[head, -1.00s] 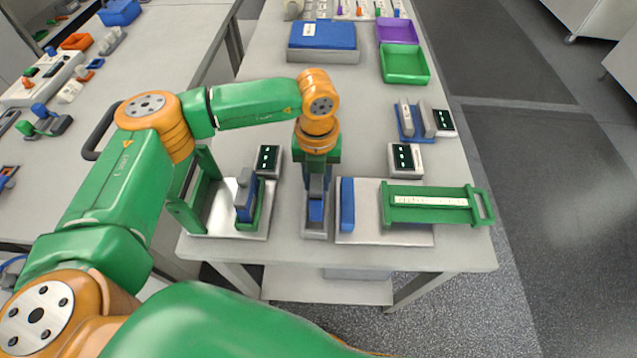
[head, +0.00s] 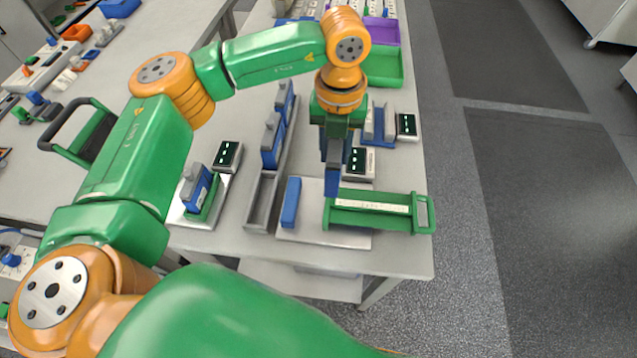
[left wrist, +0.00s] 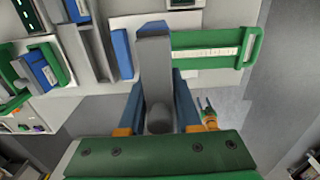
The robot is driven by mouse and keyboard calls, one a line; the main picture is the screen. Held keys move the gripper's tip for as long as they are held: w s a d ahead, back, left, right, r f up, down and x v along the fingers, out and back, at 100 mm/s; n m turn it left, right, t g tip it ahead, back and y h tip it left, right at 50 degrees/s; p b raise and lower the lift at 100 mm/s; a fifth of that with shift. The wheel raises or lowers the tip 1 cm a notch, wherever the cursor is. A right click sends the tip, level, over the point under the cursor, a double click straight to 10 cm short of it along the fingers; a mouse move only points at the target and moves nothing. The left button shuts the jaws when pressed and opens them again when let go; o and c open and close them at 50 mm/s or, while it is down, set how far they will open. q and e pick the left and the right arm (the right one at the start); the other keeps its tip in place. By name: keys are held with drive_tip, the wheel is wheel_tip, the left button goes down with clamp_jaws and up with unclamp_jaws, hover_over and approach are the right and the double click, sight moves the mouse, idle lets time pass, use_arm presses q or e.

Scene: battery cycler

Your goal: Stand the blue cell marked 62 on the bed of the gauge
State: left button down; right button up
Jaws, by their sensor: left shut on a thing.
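My left gripper (head: 334,165) is shut on a cell with a grey top (left wrist: 154,65), which shows between the blue fingers in the left wrist view. The gauge has a pale metal bed (head: 305,234), a fixed blue block (head: 291,202) on the left and a green slide with a white scale (head: 372,206) on the right. I cannot tell whether the cell touches the bed.
Left of the gauge is a grey rack (head: 262,200), its front empty, with blue cells (head: 271,145) further back. Another cell (head: 197,187) stands in a green holder at far left. A small display (head: 359,163) and a blue stand (head: 379,128) lie behind the gauge.

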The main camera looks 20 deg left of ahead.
use_arm(q)
drive_tip(key=s+d+b, duration=0.3)
drive_tip(key=s+b, duration=0.3)
drive_tip(key=s, duration=0.4)
drive_tip(key=p, duration=0.2)
hover_over(311, 208)
wheel_tip(311, 208, down, 10)
drive_tip(key=shift+f, duration=0.1)
wheel_tip(311, 208, down, 2)
drive_tip(key=shift+f+p, duration=0.2)
drive_tip(key=shift+p, duration=0.55)
drive_tip(key=shift+f, duration=0.35)
drive_tip(key=shift+f+b, duration=0.15)
drive_tip(key=shift+b, duration=0.15)
drive_tip(key=c, duration=0.6)
unclamp_jaws()
drive_tip(key=shift+w+d+r, duration=0.1)
drive_tip(key=shift+w+r, duration=0.05)
drive_tip(key=shift+r, duration=0.25)
wheel_tip(311, 208, up, 12)
drive_tip(key=b, duration=0.2)
drive_tip(key=shift+f+b, duration=0.2)
drive_tip(key=shift+b, duration=0.2)
use_arm(e)
wheel_tip(311, 208, down, 7)
drive_tip(key=a, duration=0.1)
drive_tip(key=shift+s, duration=0.2)
